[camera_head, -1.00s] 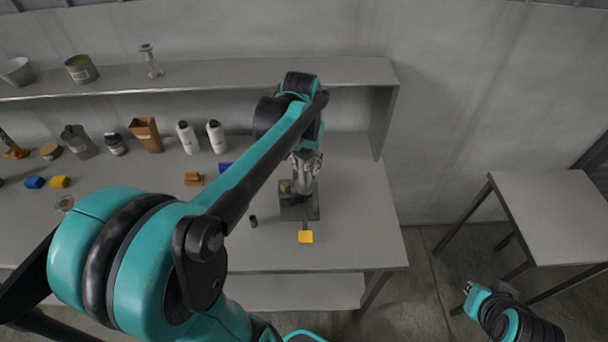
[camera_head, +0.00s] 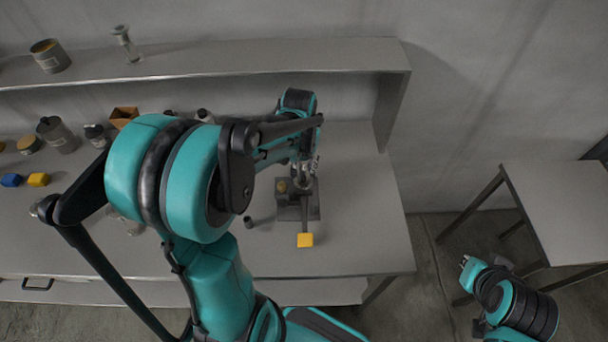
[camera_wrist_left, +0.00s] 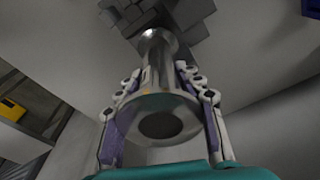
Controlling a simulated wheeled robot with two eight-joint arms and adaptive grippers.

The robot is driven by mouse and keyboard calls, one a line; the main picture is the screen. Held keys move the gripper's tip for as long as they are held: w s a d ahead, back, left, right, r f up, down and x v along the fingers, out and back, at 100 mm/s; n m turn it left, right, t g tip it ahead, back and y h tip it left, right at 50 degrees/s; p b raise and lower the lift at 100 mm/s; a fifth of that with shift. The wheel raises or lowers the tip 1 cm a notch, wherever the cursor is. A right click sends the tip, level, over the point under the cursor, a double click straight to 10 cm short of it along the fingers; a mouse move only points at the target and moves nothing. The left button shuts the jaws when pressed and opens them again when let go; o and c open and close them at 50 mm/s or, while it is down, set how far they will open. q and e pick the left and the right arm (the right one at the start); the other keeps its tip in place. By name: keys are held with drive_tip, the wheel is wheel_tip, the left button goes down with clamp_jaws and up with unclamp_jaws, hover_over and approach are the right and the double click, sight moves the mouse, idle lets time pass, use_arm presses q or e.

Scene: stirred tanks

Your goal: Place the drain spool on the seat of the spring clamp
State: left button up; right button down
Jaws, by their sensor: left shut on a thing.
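The drain spool (camera_wrist_left: 160,70) is a shiny metal tube with a wide flange and a dark bore. My left gripper (camera_wrist_left: 160,105) is shut on it, a finger on each side; in the head view the left gripper (camera_head: 304,172) is small and partly hidden by its own arm. The spring clamp (camera_head: 297,208) is a dark grey device with a yellow lever pad (camera_head: 305,240) on the table. In the wrist view the spool's far end overlaps dark grey blocks of the clamp (camera_wrist_left: 185,15); I cannot tell whether they touch. My right gripper (camera_head: 466,263) hangs away at lower right, its jaws unclear.
The grey worktable (camera_head: 365,220) is clear right of the clamp. A small dark cylinder (camera_head: 248,221) stands left of the clamp. Jars, bottles and coloured blocks stand farther left. A shelf (camera_head: 200,64) runs behind, and a second table (camera_head: 565,205) stands at right.

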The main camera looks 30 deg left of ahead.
sight(304, 173)
use_arm(q)
drive_tip(key=shift+f+b, duration=0.55)
drive_tip(key=shift+f, duration=1.85)
drive_tip(key=o, duration=1.3)
drive_tip(key=shift+f, duration=0.1)
drive_tip(key=shift+o, duration=0.2)
